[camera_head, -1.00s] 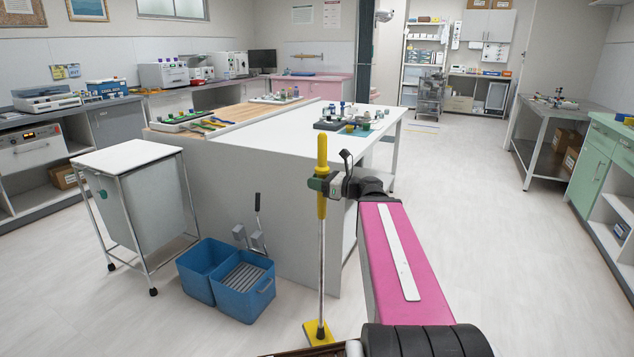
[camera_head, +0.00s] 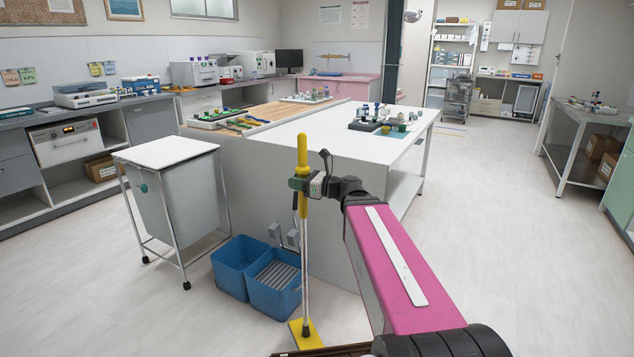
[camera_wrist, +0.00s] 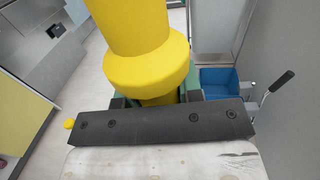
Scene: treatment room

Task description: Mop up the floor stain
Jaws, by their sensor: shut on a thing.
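A mop with a yellow grip, a pale shaft (camera_head: 305,265) and a yellow head (camera_head: 303,334) stands nearly upright in front of me. My gripper (camera_head: 302,186) is shut on the mop's yellow grip, which also fills the upper part of the wrist view (camera_wrist: 148,70). The mop head is low, at or just above the floor; I cannot tell which. A blue two-part mop bucket (camera_head: 274,290) with a grey slatted wringer stands left of the mop, and part of it shows in the wrist view (camera_wrist: 218,79). No floor stain is visible in these frames.
A white-topped wheeled cart (camera_head: 165,151) stands left of the bucket. A large island table (camera_head: 300,130) bearing trays and tools is right behind the mop and bucket. Grey counters line the left wall. Open pale floor (camera_head: 500,220) lies to the right, towards a grey side table (camera_head: 585,130).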

